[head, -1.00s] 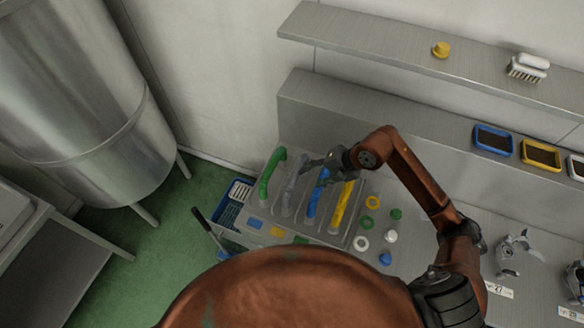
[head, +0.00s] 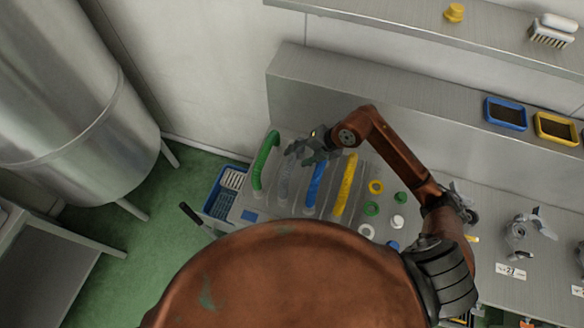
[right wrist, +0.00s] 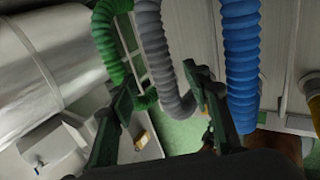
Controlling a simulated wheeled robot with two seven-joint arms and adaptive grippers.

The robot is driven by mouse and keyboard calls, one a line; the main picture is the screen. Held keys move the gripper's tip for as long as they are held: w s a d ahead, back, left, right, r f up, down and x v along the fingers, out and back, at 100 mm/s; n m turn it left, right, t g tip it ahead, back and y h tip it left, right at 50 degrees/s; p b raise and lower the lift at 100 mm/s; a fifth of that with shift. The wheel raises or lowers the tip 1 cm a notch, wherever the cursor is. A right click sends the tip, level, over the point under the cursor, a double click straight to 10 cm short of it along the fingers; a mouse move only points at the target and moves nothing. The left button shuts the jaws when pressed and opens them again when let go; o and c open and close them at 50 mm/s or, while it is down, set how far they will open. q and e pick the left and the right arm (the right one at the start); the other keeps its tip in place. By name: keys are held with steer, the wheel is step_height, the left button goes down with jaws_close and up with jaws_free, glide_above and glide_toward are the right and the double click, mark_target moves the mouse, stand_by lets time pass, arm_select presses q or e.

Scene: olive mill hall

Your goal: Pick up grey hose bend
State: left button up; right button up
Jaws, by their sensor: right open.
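The grey hose bend (head: 284,178) stands in a slot of the metal rack between a green hose bend and a blue one. My right gripper (head: 304,153) is over its upper end, with its fingers apart. In the right wrist view the ribbed grey bend (right wrist: 155,45) runs down between the two open fingers of the right gripper (right wrist: 158,88). The right finger appears closer to it than the left; I cannot tell if either touches. The gripper partly hides the bend's top in the head view. My left gripper is not in view.
The green hose bend (head: 264,160) and blue hose bend (head: 314,185) flank the grey one closely. A yellow bend (head: 345,185) stands further right, beside coloured rings and caps. A steel wall ledge (head: 390,90) rises behind. A blue crate (head: 222,190) is at the left.

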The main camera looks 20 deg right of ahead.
mark_target(294, 159)
steer(key=p+x, duration=0.1)
steer(key=x, duration=0.3)
steer(key=shift+a+f, duration=0.15)
steer(key=shift+f, duration=0.3)
steer(key=shift+c, duration=0.4)
jaws_close()
steer(key=shift+r, duration=0.1)
